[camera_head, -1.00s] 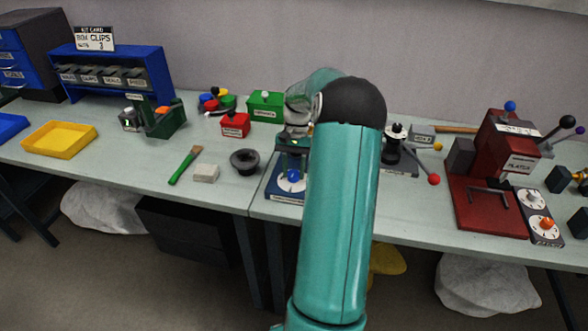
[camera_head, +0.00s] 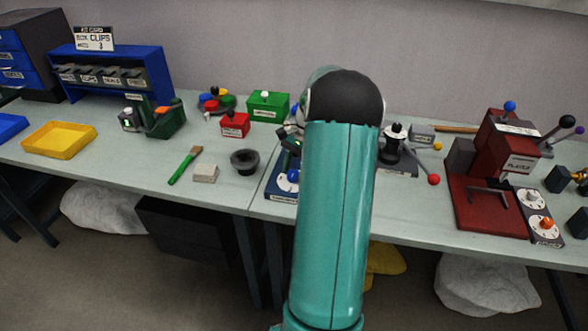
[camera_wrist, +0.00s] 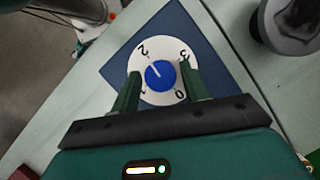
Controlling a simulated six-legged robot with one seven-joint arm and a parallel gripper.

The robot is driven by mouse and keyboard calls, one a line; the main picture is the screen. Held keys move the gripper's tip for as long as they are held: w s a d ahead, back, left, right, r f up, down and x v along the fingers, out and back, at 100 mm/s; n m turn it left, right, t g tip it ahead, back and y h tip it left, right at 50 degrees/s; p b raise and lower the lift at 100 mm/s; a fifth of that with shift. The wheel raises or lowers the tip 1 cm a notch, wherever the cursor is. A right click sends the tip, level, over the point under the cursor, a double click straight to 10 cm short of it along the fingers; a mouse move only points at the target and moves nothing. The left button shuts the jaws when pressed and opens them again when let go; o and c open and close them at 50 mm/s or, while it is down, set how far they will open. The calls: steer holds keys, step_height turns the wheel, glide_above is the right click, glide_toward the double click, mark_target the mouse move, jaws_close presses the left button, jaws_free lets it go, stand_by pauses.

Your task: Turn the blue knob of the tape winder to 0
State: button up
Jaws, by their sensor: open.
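The tape winder's blue knob (camera_wrist: 160,75) sits on a white dial (camera_wrist: 151,98) marked 0, 1, 2 and 3, on a dark blue base (camera_wrist: 205,38). A pale line on the knob points up and left, toward the 2. My gripper (camera_wrist: 159,71) is open, one finger on each side of the knob; I cannot tell whether either finger touches it. In the head view the knob (camera_head: 293,175) shows at the left edge of my arm, which hides much of the winder.
A dark grey cup-shaped part (camera_head: 244,162) stands left of the winder. A black device with a red-balled lever (camera_head: 434,180) stands right of my arm. A red press (camera_head: 492,190) is farther right.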

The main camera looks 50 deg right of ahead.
steer(key=m, duration=0.2)
steer(key=m+t, duration=0.1)
steer(key=m, duration=0.1)
steer(key=shift+s+a+t+h, duration=0.1)
steer(key=shift+s+t+h, duration=0.05)
steer(key=shift+t+h, duration=0.15)
steer(key=shift+m+t, duration=0.4)
steer(key=shift+m, duration=0.8)
steer(key=m+h, duration=0.1)
steer(key=m, duration=0.1)
steer(key=m+t, duration=0.1)
steer(key=m, duration=0.2)
steer(key=shift+a+h, duration=0.15)
steer(key=shift+h, duration=0.25)
steer(key=shift+m, duration=0.4)
steer(key=c, duration=0.8)
steer(key=shift+c, duration=0.2)
steer(key=n+y, duration=0.1)
steer(key=n, duration=0.2)
steer(key=shift+n, duration=0.3)
steer(key=shift+g, duration=0.3)
